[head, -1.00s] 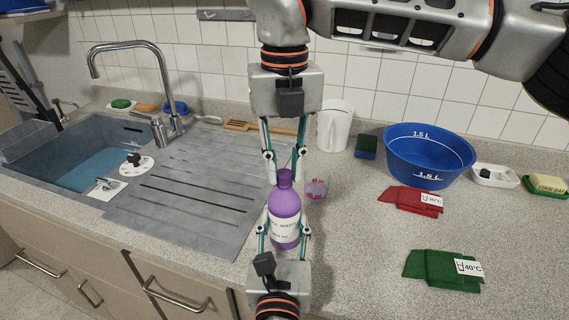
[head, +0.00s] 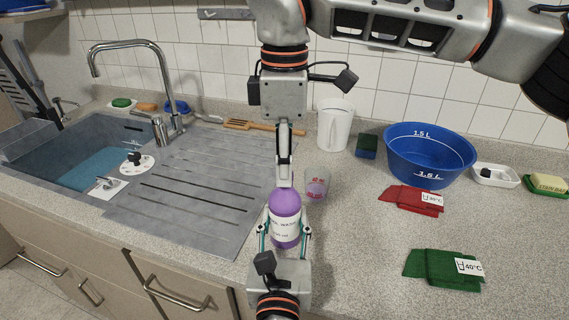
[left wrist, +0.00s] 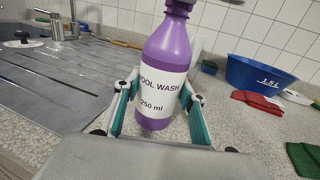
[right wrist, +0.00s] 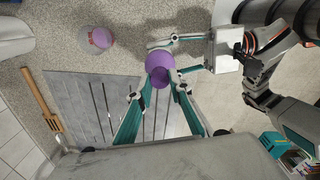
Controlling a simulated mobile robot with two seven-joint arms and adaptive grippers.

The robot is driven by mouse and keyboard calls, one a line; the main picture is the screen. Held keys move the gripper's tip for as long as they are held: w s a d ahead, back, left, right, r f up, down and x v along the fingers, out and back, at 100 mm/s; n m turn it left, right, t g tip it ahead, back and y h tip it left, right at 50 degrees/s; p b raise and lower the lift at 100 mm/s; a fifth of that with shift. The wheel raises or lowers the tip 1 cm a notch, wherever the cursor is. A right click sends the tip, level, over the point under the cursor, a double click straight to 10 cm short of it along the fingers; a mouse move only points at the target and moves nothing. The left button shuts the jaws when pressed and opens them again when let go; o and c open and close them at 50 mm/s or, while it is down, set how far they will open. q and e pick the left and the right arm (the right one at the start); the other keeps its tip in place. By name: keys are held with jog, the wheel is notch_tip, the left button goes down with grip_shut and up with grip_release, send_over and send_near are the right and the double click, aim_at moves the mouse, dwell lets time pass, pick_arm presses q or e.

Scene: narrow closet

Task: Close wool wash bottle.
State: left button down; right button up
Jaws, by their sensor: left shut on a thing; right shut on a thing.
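The purple wool wash bottle (head: 286,230) stands upright on the counter. In the left wrist view the bottle (left wrist: 163,88) shows its white label. My left gripper (head: 284,236) is shut around its body from the front, one finger on each side. My right gripper (head: 284,184) points down from above and is shut at the bottle's purple top. In the head view its fingers appear edge-on and hide the neck and cap. In the right wrist view the purple top (right wrist: 159,76) lies between the fingertips. Whether the cap is fully seated cannot be told.
A clear cup with pink marks (head: 316,186) stands just right of the bottle. A white jug (head: 335,128) and blue basin (head: 430,160) are behind. Red (head: 411,201) and green (head: 443,268) cloths lie right. The sink (head: 70,165) is left. The front right counter is mostly clear.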

jog(key=m, duration=0.5)
jog(key=shift+m, duration=0.3)
jog(key=m, duration=0.3)
jog(key=o, duration=0.7)
jog(key=shift+c, duration=0.2)
jog(key=shift+r, duration=2.25)
jog(key=shift+c, duration=0.4)
